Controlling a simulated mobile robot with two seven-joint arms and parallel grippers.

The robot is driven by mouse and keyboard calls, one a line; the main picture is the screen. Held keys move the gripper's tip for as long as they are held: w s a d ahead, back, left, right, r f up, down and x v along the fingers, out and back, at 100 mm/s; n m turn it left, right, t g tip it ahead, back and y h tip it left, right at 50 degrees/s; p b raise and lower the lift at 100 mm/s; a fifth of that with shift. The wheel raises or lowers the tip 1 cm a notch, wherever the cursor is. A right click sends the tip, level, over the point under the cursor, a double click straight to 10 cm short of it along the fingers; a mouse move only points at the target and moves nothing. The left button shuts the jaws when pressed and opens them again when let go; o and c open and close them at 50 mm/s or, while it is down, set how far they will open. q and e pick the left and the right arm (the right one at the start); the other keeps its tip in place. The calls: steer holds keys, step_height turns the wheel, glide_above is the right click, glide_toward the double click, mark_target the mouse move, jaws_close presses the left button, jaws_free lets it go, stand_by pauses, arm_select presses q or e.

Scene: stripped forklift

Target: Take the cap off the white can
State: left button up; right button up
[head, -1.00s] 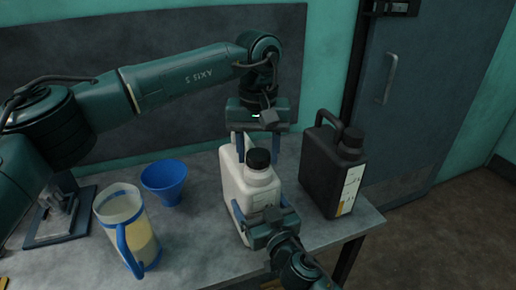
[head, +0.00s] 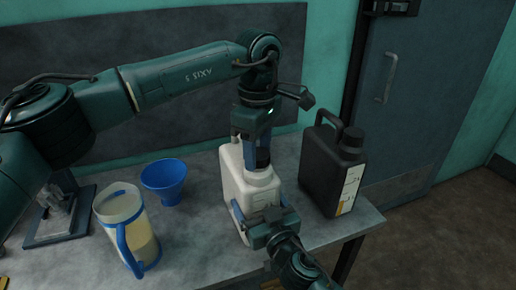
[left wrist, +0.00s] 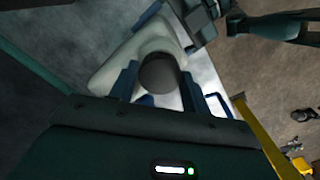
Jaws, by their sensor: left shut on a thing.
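The white can (head: 238,180) stands upright on the workbench, and it also shows in the left wrist view (left wrist: 112,67). Its black cap (left wrist: 159,73) sits at the can's neck, between the fingers of my left gripper. My left gripper (head: 262,156) points down from above and is shut on the cap; its fingers partly hide the cap in the head view. My right gripper (head: 258,212) is at the front of the can, low on its body, with blue fingers on both sides of it. It also shows at the top of the left wrist view (left wrist: 200,18).
A black can (head: 325,175) with a handle stands close on the right. A blue funnel (head: 165,180) and a clear jug with a blue handle (head: 122,215) stand on the left of the workbench (head: 195,248). A wall panel (head: 100,50) is behind.

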arm_select(q)
steer(key=n, duration=0.4)
steer(key=shift+n, duration=0.3)
steer(key=n, duration=1.7)
steer(key=shift+r, duration=0.1)
steer(key=n, duration=0.4)
steer(key=shift+n, duration=0.4)
steer(key=n, duration=0.4)
steer(key=shift+r, duration=0.15)
steer(key=shift+r, duration=0.95)
